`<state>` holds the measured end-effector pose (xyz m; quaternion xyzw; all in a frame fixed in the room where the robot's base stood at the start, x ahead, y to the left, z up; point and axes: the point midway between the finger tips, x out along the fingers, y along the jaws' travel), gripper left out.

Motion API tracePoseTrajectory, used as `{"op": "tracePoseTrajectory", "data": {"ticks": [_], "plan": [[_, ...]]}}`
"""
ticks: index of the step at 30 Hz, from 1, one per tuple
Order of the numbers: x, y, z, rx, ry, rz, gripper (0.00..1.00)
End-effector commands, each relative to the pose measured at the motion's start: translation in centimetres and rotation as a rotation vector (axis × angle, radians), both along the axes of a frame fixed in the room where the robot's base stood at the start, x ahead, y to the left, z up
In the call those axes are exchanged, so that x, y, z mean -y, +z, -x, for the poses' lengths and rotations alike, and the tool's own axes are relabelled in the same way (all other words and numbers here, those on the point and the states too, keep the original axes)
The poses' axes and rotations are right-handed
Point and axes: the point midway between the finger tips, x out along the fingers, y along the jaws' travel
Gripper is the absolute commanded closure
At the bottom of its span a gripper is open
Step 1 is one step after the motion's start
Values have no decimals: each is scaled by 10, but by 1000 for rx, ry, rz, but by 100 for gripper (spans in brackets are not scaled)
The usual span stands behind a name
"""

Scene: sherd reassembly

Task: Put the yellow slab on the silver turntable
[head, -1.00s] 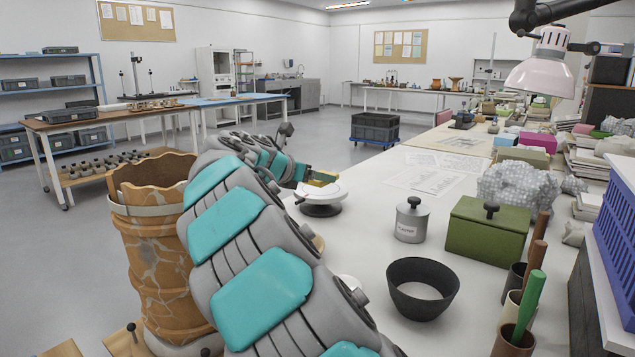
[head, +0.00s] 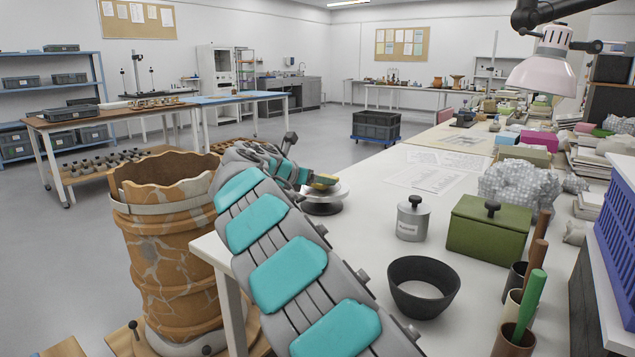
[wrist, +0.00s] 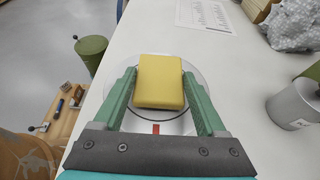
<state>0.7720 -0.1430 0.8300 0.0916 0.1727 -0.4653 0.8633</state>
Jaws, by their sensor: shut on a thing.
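The yellow slab (wrist: 160,82) sits between the two green fingers of my gripper (wrist: 158,75) in the wrist view. My gripper is shut on it. The silver turntable (wrist: 142,118) shows as a pale round disc behind and around the slab in that view. In the head view the yellow slab (head: 325,179) shows at the end of my arm, over or on the turntable (head: 323,208), which stands near the table's far left edge. I cannot tell whether the slab touches the disc. My arm hides part of the turntable.
On the white table stand a silver lidded canister (head: 413,217), a dark bowl (head: 423,288) and a green box (head: 488,228). Paper sheets (head: 425,178) lie beyond. A large patched orange vessel (head: 165,260) stands left of the table.

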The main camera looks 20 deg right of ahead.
Motion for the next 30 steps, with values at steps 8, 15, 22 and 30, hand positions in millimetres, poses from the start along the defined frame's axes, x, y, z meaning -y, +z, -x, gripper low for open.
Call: {"op": "tracePoseTrajectory", "data": {"ticks": [8, 15, 22, 30], "plan": [[0, -5, 0, 3, 1, -1, 82], [-1, -8, -1, 4, 3, -2, 18], [0, -8, 0, 3, 2, -1, 0], [0, -6, 0, 4, 2, -1, 0]]}}
